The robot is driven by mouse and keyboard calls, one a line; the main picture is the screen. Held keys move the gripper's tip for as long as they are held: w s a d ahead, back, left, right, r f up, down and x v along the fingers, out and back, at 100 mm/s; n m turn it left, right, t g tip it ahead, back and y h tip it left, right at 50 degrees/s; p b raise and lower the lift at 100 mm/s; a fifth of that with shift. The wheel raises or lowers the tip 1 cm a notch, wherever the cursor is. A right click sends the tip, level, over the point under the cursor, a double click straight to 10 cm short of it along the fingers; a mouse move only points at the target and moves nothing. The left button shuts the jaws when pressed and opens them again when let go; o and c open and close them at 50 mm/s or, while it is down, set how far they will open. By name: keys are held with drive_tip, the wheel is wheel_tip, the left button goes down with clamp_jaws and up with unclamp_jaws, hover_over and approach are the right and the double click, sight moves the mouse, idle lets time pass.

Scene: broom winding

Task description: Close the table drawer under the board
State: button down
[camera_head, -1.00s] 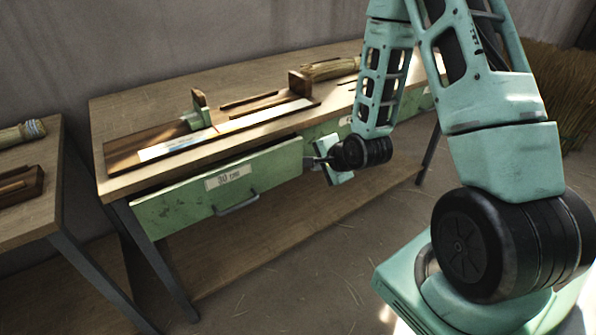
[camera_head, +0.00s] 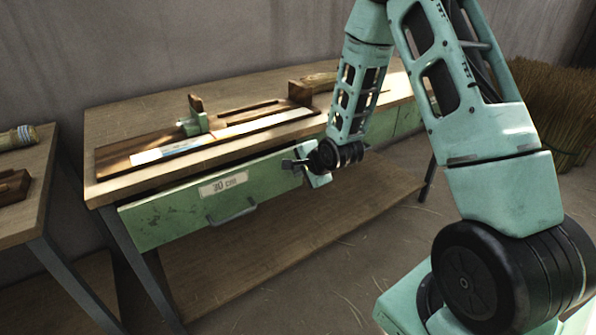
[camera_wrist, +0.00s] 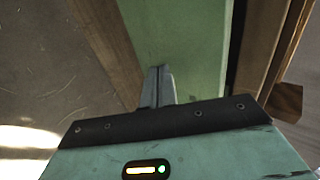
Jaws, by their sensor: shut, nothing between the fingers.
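The green drawer (camera_head: 165,217) with a "30 cm" label and a grey handle (camera_head: 232,213) is under the board (camera_head: 170,148) on the wooden table. It stands slightly out, and a dark gap shows between its front and the tabletop edge. My gripper (camera_head: 288,163) is at the right end of the drawer front. In the wrist view its closed fingers (camera_wrist: 159,85) lie over the green drawer face (camera_wrist: 180,35), with nothing held. I cannot tell whether the fingertips touch the drawer. The dark gap also shows right of the face there.
Another green drawer front (camera_head: 408,118) is farther right, partly behind my arm. A second table (camera_head: 38,185) stands at the left, and a low wooden shelf (camera_head: 260,245) runs beneath the main table. Straw (camera_head: 560,110) stands at the back right. Floor in front is open.

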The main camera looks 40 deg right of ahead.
drive_tip(key=shift+w, duration=0.35)
drive_tip(key=shift+w+r+p, duration=0.1)
drive_tip(key=shift+w+p, duration=0.35)
drive_tip(key=shift+w, duration=2.1)
